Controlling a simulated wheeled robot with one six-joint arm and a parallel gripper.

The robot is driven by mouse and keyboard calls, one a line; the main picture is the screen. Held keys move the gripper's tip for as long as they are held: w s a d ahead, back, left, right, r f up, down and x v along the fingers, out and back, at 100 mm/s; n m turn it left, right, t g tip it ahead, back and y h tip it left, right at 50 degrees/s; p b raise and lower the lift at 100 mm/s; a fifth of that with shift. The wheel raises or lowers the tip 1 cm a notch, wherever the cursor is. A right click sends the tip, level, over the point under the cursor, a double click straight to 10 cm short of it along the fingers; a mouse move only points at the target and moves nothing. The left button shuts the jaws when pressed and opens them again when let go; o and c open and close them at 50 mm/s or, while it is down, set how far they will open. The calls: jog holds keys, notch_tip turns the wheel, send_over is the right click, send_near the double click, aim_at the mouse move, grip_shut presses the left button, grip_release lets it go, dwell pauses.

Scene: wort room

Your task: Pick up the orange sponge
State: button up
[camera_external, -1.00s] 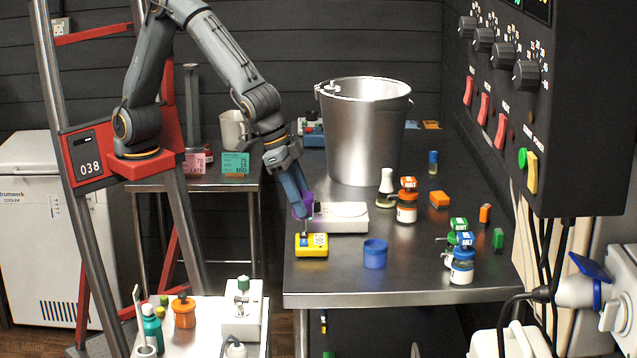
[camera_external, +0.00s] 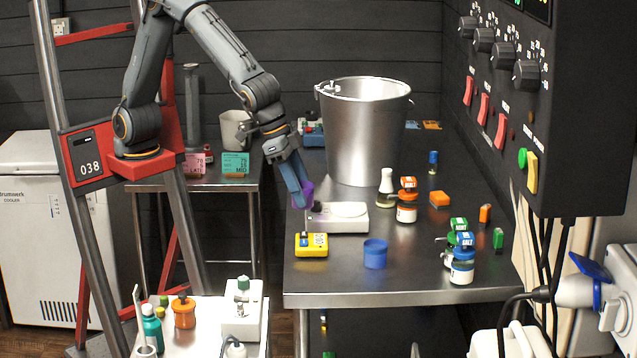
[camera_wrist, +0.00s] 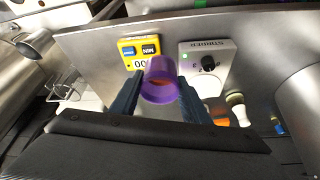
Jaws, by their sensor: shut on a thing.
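My gripper (camera_external: 301,200) is shut on a purple cup (camera_external: 308,190), held above the left part of the steel bench. In the wrist view the purple cup (camera_wrist: 160,82) sits between my two fingers (camera_wrist: 162,92). Its opening shows a brownish inside. An orange block (camera_external: 439,200) that looks like the sponge lies on the bench to the right, beyond the jars and apart from my gripper. A smaller orange piece (camera_external: 485,213) stands farther right; I cannot tell what it is.
A steel bucket (camera_external: 364,135) stands behind. Other things on the bench are a blue cup (camera_external: 375,260), an orange-lidded jar (camera_external: 406,211) and a blue-lidded jar (camera_external: 462,270). The front middle is clear.

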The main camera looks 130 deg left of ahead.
jog(key=shift+s+a+r, duration=0.1)
jog(key=shift+s+r, duration=0.05)
jog(key=shift+r, duration=0.5)
jog(key=shift+s+a+r, duration=0.1)
jog(key=shift+s+r, duration=0.05)
jog(key=shift+r, duration=0.45)
jog(key=s+a+n+g+y+p, duration=0.15)
jog(key=s+a+n, duration=0.35)
jog(key=s, duration=0.5)
jog(key=s+a+n+g+p, duration=0.1)
jog(key=s+a+n+g, duration=0.2)
jog(key=s+n, duration=0.55)
jog(key=s+a+n+g+p, duration=0.2)
jog(key=s+a+n, duration=0.3)
jog(key=s, duration=0.7)
notch_tip(320, 180, down, 11)
jog(key=shift+m, duration=0.25)
jog(key=w+a+p, duration=0.1)
jog(key=w+a, duration=0.8)
jog(key=w, duration=0.1)
jog(key=w+a+p, duration=0.1)
jog(key=w+a, duration=0.9)
jog(key=shift+w+a+f, duration=0.15)
jog(key=shift+w+a, duration=0.05)
jog(key=shift+a, duration=0.05)
jog(key=shift+w+a+b, duration=0.4)
jog(key=shift+w+a, duration=1)
jog(key=shift+f, duration=0.2)
